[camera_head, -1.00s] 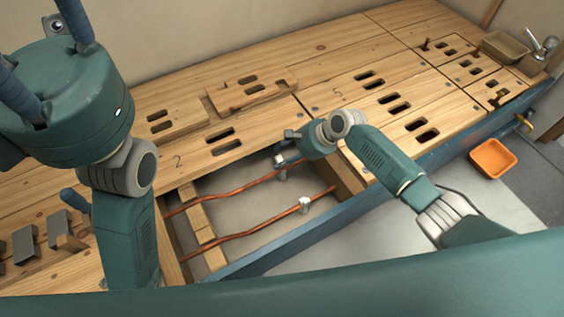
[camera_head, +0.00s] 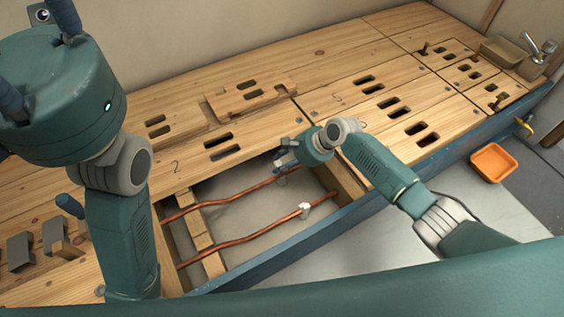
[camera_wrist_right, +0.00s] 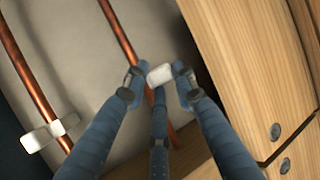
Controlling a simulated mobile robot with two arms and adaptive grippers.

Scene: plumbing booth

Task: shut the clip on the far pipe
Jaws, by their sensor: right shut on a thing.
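The far copper pipe (camera_head: 240,194) runs across the open bay in the bench; it also shows in the right wrist view (camera_wrist_right: 122,40). A small white clip (camera_wrist_right: 159,75) is at this pipe, between the fingers of my right gripper (camera_wrist_right: 158,78). The gripper is shut on the clip, with fingers on both sides of it. I cannot tell whether the clip is latched. In the head view my right gripper (camera_head: 285,159) largely hides the clip. My left gripper (camera_head: 36,55) is raised at the upper left, away from the pipes, its fingertips partly out of frame.
The near pipe (camera_head: 250,235) runs alongside, with its own white clip (camera_head: 304,207); that clip shows in the wrist view (camera_wrist_right: 48,133). A wooden block wall (camera_head: 345,186) bounds the bay on the right. The blue bench edge (camera_head: 290,245) is in front. An orange tray (camera_head: 493,162) lies right.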

